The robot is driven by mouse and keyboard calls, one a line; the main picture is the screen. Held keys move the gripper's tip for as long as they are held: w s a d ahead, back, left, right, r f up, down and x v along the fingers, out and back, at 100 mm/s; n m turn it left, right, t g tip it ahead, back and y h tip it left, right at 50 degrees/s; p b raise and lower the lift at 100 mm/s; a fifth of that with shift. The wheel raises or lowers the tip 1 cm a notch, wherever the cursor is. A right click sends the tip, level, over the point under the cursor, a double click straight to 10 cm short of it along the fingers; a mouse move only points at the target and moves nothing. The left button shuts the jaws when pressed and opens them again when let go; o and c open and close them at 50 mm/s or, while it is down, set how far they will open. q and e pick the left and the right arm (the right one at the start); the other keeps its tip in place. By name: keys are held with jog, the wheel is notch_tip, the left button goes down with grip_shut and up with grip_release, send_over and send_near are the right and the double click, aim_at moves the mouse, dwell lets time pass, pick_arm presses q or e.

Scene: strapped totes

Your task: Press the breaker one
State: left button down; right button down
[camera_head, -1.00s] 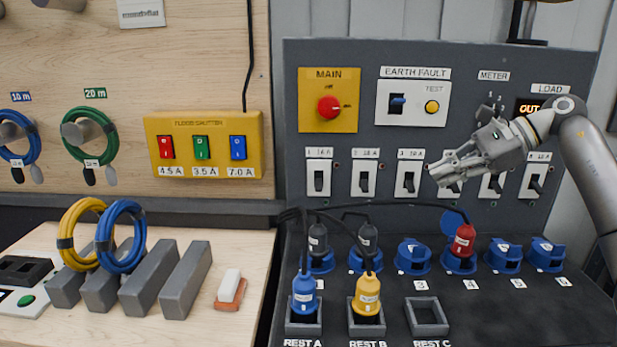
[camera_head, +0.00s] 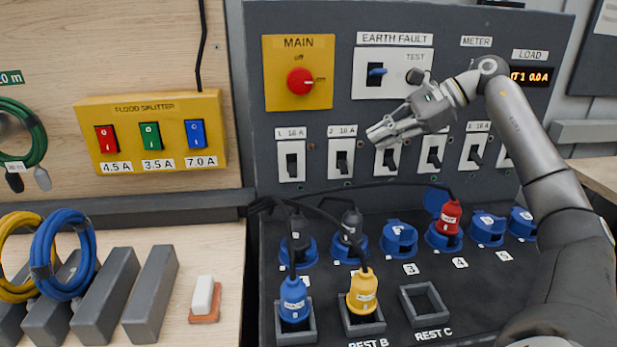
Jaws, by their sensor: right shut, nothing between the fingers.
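Breaker one (camera_head: 291,161) is a white switch with a dark lever, labelled 1, at the left end of the breaker row on the grey panel (camera_head: 262,210). Breaker two (camera_head: 342,158) stands to its right. My right gripper (camera_head: 374,139) is shut and empty in front of the panel, fingers pointing left. It is to the right of breaker one and apart from it in the picture, and it covers the top of breaker three (camera_head: 387,162). My left gripper is not in view.
The red main knob (camera_head: 300,81) and earth fault unit (camera_head: 392,73) sit above the breakers. Below are blue sockets (camera_head: 399,238) with black and red plugs, cables, and a blue plug (camera_head: 294,298) and yellow plug (camera_head: 363,291) in rests. A yellow flood splitter (camera_head: 152,134) is at left.

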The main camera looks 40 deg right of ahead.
aim_at(309, 178)
jog(key=p+x, duration=0.4)
jog(key=x, duration=1.4)
jog(key=shift+w+a+f, duration=0.2)
jog(key=shift+w+f, duration=0.05)
jog(key=shift+w, duration=0.05)
